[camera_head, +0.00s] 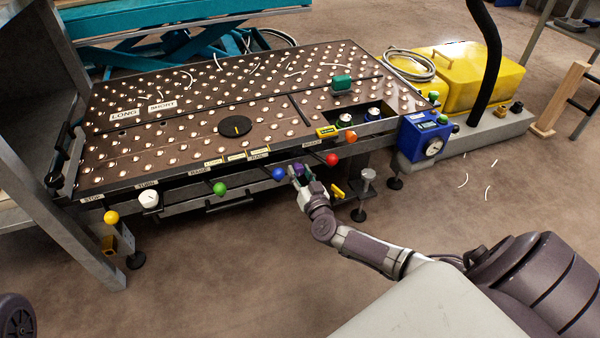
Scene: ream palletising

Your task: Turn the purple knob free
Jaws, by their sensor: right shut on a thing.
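The purple knob (298,169) is at the front edge of the ball-studded table, between the blue knob and the red knob. My right gripper (297,174) is at the knob, shut on it, and its fingers hide part of the knob. My right arm reaches in from the lower right. My left gripper is not in view.
A blue knob (279,173), a green knob (219,188), a white knob (148,199) and a yellow knob (111,217) line the front edge to the left. A red knob (332,159) is close on the right. A blue gauge box (424,137) is at the table's right corner.

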